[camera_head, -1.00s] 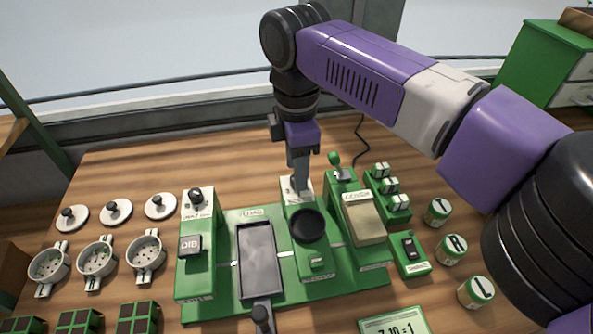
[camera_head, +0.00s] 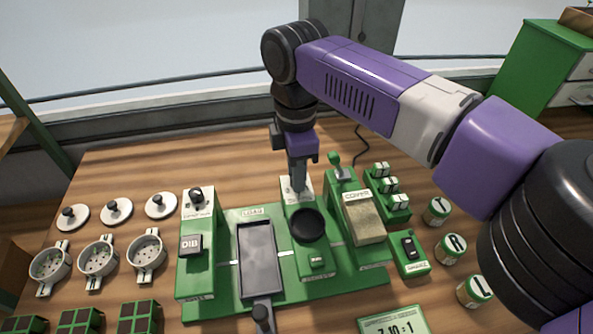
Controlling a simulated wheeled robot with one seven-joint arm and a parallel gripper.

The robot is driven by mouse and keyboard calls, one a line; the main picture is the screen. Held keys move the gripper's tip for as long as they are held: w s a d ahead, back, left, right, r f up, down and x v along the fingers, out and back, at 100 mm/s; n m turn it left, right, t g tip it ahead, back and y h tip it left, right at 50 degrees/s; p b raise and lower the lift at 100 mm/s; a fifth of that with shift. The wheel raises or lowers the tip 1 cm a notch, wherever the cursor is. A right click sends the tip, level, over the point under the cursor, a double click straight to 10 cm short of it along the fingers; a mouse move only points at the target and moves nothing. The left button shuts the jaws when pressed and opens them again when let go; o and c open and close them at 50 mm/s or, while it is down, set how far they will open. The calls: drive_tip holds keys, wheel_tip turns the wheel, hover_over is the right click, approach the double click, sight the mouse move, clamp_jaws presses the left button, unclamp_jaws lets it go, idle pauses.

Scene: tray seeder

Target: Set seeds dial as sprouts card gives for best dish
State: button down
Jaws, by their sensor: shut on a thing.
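My gripper (camera_head: 297,188) points down at the white dial plate (camera_head: 304,198) at the back of the middle green station. It is shut on the dial knob there, which the fingers mostly hide, so I cannot read its setting. In front of this plate is a round black bowl (camera_head: 308,225). A green-framed card (camera_head: 392,322) lies at the bottom edge; it is cut off, and part of a line like "7 10 = 1" shows. I cannot tell which dish it names.
A left station has another dial (camera_head: 196,195) and a DIB block (camera_head: 191,245). A black tray (camera_head: 260,262) lies between the stations. The COVER box (camera_head: 364,218), a switch box (camera_head: 410,253) and lettered jars (camera_head: 452,248) stand to the right. White strainers (camera_head: 98,256) and lids (camera_head: 117,211) are left.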

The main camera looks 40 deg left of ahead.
drive_tip(key=shift+s+r+m+p, duration=0.1)
drive_tip(key=shift+m+p, duration=0.2)
drive_tip(key=shift+p, duration=0.25)
drive_tip(key=shift+r+m+p, duration=0.1)
drive_tip(key=shift+m+p, duration=0.5)
drive_tip(key=shift+p, duration=0.3)
drive_tip(key=m+p, duration=0.2)
drive_tip(key=shift+m+p, duration=0.3)
drive_tip(key=shift+p, duration=0.05)
drive_tip(key=m+p, duration=0.3)
drive_tip(key=m, duration=0.1)
drive_tip(key=shift+p, duration=0.3)
drive_tip(key=shift+f+m+p, duration=0.2)
drive_tip(key=shift+m+p, duration=0.7)
drive_tip(key=shift+m, duration=0.7)
drive_tip(key=c, duration=1.2)
unclamp_jaws()
